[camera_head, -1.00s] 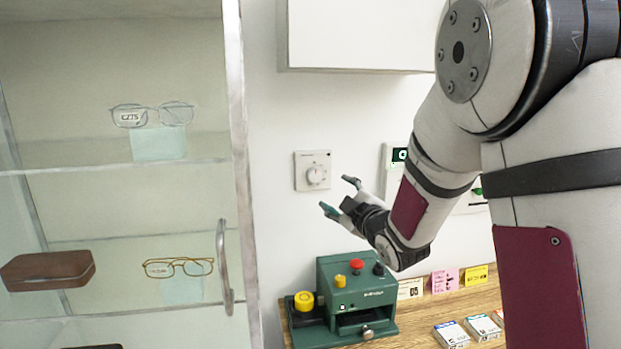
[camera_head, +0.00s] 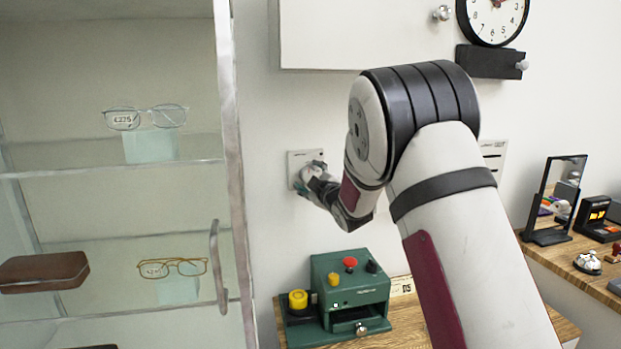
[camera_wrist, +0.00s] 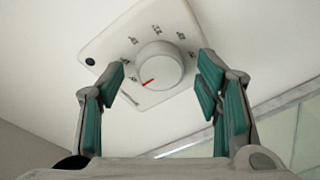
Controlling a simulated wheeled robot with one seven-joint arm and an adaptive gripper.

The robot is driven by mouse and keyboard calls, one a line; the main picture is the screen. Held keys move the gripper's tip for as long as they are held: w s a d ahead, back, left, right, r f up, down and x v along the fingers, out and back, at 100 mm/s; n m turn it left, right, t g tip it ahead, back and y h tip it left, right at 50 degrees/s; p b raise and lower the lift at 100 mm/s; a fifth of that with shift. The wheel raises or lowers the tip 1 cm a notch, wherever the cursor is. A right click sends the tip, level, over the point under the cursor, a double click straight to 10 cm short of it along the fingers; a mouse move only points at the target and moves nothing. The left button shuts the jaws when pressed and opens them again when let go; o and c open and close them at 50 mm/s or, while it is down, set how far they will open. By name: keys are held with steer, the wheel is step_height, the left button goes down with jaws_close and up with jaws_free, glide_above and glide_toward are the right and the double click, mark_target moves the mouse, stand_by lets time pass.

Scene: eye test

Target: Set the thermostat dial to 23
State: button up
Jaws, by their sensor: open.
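The thermostat (camera_head: 296,158) is a white plate on the wall, partly hidden behind my gripper in the head view. In the wrist view its plate (camera_wrist: 112,50) carries a round white dial (camera_wrist: 160,66) with a red pointer line near its lower left edge. Number marks ring the dial, too small and tilted to read surely. My gripper (camera_head: 309,180) is in front of the thermostat. In the wrist view my gripper (camera_wrist: 160,82) is open, its green-padded fingers on either side of the dial with visible gaps. I cannot tell how far the fingertips are from the plate.
A glass cabinet (camera_head: 231,130) with glasses on its shelves stands at left, its handle (camera_head: 217,268) sticking out. A green machine (camera_head: 350,292) with knobs sits on the wooden table below the thermostat. A white wall cupboard (camera_head: 340,35) hangs above. A mirror (camera_head: 556,200) stands at right.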

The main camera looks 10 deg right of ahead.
steer(key=shift+w, duration=0.1)
steer(key=c, duration=1.2)
steer(key=shift+o, duration=0.2)
